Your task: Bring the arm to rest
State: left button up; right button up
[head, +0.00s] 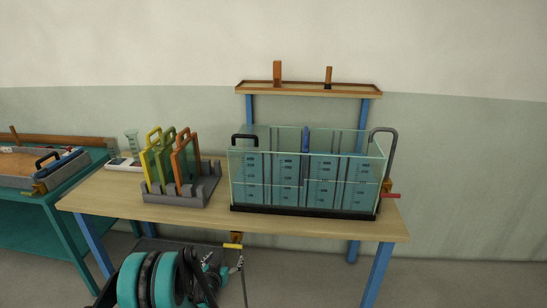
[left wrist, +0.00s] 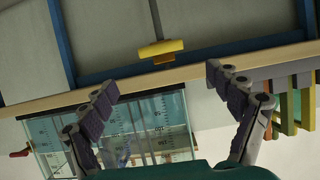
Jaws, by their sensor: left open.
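My left gripper (head: 212,272) is low in the head view, in front of the table and below its front edge, partly covered by my own arm. In the left wrist view its two fingers (left wrist: 160,82) are spread wide with nothing between them. The wooden table (head: 215,219) stands beyond it; its edge (left wrist: 190,72) crosses the wrist view, which is upside down. The gripper appears apart from the table. My right gripper does not show.
A glass flume (head: 306,175) stands on the table's right half. A grey rack (head: 180,200) holds green, yellow and orange framed panels (head: 186,157). A teal bench (head: 70,190) stands left.

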pick_arm(q)
jog(key=s+d+r+g, duration=0.2)
jog(key=s+d+r, duration=0.1)
jog(key=s+r, duration=0.4)
jog(key=s+d+r+g, duration=0.1)
jog(key=s+d+r, duration=0.1)
jog(key=s+r, duration=0.55)
jog(key=s+d+r+g, duration=0.1)
jog(key=s+r+g, duration=0.1)
jog(key=s, duration=1.9)
jog(key=shift+s+d+r+n+g, duration=0.15)
jog(key=shift+r+n+g, duration=0.15)
jog(key=shift+g, duration=0.4)
